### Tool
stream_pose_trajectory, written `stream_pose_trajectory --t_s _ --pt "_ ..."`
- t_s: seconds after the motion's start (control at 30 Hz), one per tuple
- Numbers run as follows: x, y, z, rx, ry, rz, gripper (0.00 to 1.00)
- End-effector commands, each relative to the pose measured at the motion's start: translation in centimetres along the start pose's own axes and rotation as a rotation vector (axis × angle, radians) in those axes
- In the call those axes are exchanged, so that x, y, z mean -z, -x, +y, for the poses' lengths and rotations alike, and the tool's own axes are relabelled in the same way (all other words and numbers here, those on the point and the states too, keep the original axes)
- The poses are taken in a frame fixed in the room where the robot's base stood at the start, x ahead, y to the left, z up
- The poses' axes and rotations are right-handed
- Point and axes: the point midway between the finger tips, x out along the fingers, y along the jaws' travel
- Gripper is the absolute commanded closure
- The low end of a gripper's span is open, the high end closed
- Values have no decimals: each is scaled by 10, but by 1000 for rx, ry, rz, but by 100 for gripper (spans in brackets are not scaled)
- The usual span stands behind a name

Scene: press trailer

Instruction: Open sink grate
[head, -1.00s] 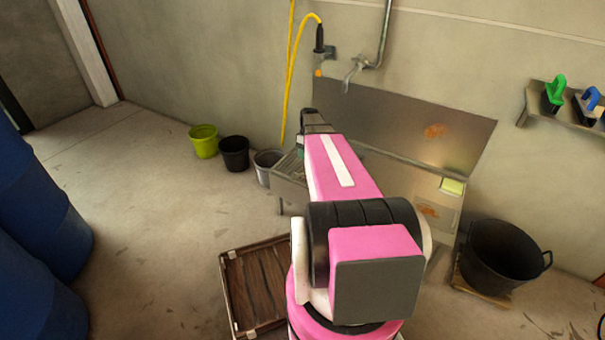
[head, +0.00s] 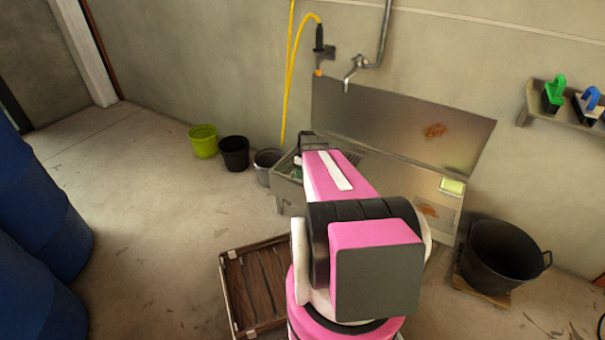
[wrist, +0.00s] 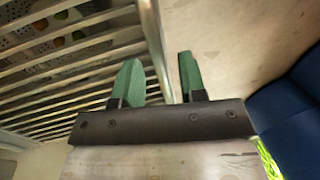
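The sink grate (wrist: 75,62), a row of pale metal slats, fills the upper left of the wrist view. Its pale edge rail (wrist: 151,30) runs down the picture between my two fingers. My gripper (wrist: 160,78) has green fingers spread apart, one on the slat side and one on the outer side, with gaps beside the rail; I cannot tell how deep they reach. In the head view the metal sink (head: 290,196) stands against the wall, and my arm covers most of the grate and gripper.
A lime bucket (head: 204,141), a black bucket (head: 234,153) and a grey bucket (head: 266,166) stand left of the sink. A black tub (head: 500,257) stands at right. A tap (head: 352,72) hangs above.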

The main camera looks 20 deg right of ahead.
Motion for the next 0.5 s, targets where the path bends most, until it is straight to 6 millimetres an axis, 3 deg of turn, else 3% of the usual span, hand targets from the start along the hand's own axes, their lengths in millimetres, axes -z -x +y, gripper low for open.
stream_pose_trajectory --t_s 0.1,0.13,0.23,0.5 --pt "0 0 0 0 0 0 62" --pt "0 0 0 0 0 0 68" --pt "0 0 0 0 0 0 100" --pt "0 3 0 7 0 0 100"
